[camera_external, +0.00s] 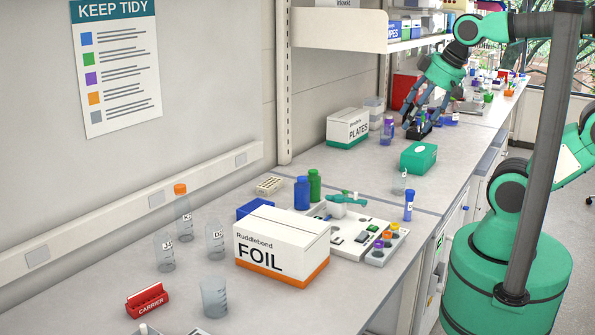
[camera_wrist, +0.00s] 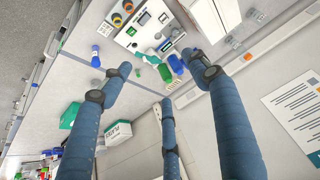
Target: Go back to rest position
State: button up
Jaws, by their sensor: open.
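My gripper (camera_external: 424,108) hangs over the far part of the bench in the external view, beyond the white plates box (camera_external: 347,128) and the green box (camera_external: 418,158). In the wrist view, my gripper (camera_wrist: 165,85) shows its blue-grey fingers spread apart with nothing between the tips. The fingers point toward the bench and wall. In the external view a dark item lies just below the fingertips, and I cannot tell whether they touch it.
A FOIL box (camera_external: 281,246), a white instrument tray (camera_external: 362,239), blue bottle (camera_external: 302,193), green bottle (camera_external: 314,185), clear bottles and a red carrier (camera_external: 148,300) crowd the near bench. A shelf (camera_external: 415,42) overhangs the bench's back. Floor (camera_external: 560,220) shows at right.

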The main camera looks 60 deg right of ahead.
notch_tip(320, 180, down, 6)
jog(key=b, duration=0.4)
jog(key=shift+b, duration=0.4)
